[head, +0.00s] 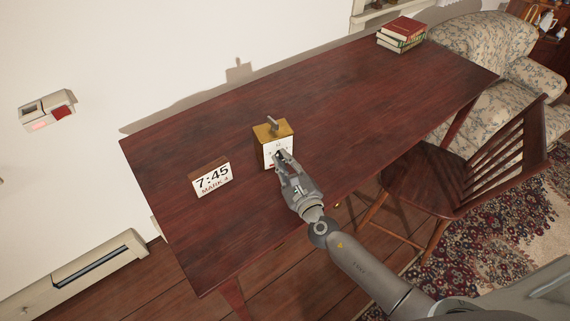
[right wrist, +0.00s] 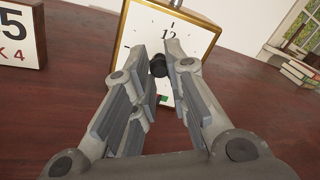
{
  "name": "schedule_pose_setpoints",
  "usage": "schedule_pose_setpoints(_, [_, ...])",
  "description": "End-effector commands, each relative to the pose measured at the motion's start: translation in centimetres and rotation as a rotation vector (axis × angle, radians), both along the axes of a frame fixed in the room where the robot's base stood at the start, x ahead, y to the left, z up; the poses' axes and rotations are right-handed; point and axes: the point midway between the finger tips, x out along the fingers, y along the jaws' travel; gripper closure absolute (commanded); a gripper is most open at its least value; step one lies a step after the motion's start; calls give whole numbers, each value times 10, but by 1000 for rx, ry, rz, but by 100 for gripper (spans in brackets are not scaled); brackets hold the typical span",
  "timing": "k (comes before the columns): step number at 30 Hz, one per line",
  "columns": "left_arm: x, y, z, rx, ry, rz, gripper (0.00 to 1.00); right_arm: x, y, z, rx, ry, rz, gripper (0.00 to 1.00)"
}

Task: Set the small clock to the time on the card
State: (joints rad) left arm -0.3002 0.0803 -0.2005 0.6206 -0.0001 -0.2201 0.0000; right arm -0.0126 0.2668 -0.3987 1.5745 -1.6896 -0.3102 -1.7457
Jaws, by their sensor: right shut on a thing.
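The small clock (head: 271,131) has a gold case and a white square face, and stands upright on the table. In the right wrist view, its face (right wrist: 139,31) shows a 12 at the top and a dark knob (right wrist: 158,67) at the middle. My right gripper (head: 281,156) is in front of the face, its fingertips (right wrist: 157,60) shut on the knob. The fingers hide much of the face, so I cannot read the hands. The white card (head: 211,179) stands left of the clock and reads 7:45, with MARK 4 below. My left gripper is out of view.
The dark red table (head: 335,105) is clear around the clock and card. Stacked books (head: 401,36) lie at its far right corner. A wooden chair (head: 437,175) stands at its right side, before a floral armchair (head: 485,42). A wall runs behind the table.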

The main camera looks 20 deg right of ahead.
Motion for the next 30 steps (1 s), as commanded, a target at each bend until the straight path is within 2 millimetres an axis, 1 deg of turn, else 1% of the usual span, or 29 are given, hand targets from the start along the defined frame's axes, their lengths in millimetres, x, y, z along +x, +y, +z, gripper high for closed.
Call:
schedule_pose_setpoints(1, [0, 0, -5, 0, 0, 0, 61, -1, 0, -6, 45, 11, 1, 100])
schedule_pose_setpoints(30, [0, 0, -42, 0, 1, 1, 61, -2, 3, -7, 965, 105, 0, 100])
